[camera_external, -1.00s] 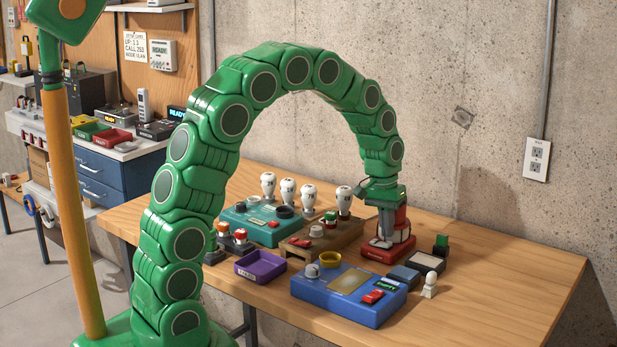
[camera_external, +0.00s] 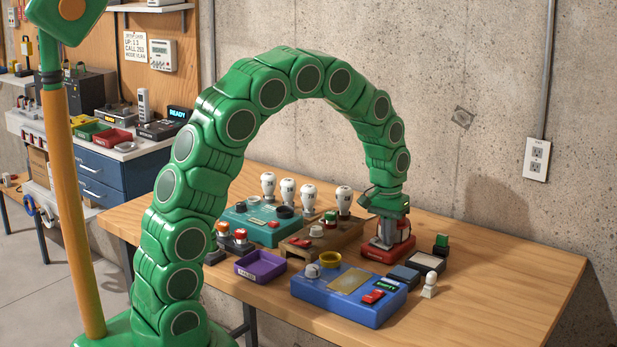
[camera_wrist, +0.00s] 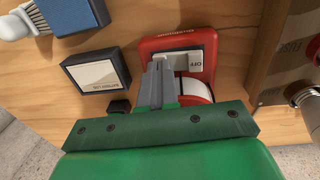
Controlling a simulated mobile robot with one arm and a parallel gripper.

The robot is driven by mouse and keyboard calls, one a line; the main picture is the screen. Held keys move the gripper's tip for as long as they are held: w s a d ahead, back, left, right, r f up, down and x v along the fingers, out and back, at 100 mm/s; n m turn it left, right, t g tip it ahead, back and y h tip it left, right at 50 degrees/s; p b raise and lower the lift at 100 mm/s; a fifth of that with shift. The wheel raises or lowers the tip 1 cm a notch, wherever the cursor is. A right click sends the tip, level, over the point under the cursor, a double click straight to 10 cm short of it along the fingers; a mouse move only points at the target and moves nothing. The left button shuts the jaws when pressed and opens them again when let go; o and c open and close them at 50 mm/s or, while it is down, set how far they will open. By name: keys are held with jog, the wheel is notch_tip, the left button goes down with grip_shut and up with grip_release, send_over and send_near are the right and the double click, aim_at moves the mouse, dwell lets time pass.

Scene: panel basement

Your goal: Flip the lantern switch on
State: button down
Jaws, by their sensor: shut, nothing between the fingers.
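The red lantern (camera_external: 370,252) stands on the wooden table, under my gripper. In the wrist view its red base (camera_wrist: 205,42) shows a grey rocker switch (camera_wrist: 180,60) with a label that reads OFF. My gripper (camera_external: 383,240) is shut and empty, pointing down at the lantern base. In the wrist view the shut grey fingers (camera_wrist: 158,68) are at the left part of the switch and cover some of it. I cannot tell whether they touch it. The white part of the lantern (camera_wrist: 195,90) is partly hidden behind my gripper.
A blue panel box (camera_external: 325,298) with a red switch stands in front, left of the lantern. A brown box (camera_external: 315,243) stands to the left. The table's right end is clear.

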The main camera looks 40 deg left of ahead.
jog(key=shift+a, duration=0.15)
jog(key=shift+a+r, duration=0.2)
jog(key=shift+a, duration=0.4)
jog(key=shift+r, duration=0.1)
notch_tip(320, 180, up, 14)
jog(key=d, duration=0.2)
dwell(0.5)
jog(key=s+a, duration=0.6)
jog(key=s, duration=0.7)
jog(key=s+a+g, duration=0.1)
jog(key=s+a, duration=0.5)
jog(key=s, duration=0.7)
jog(key=s+a, duration=0.6)
jog(key=s, duration=0.7)
jog(key=shift+s+a+f+g+y, duration=0.2)
jog(key=shift+s+f+g+y, duration=0.1)
jog(key=shift+f+g+y, duration=0.1)
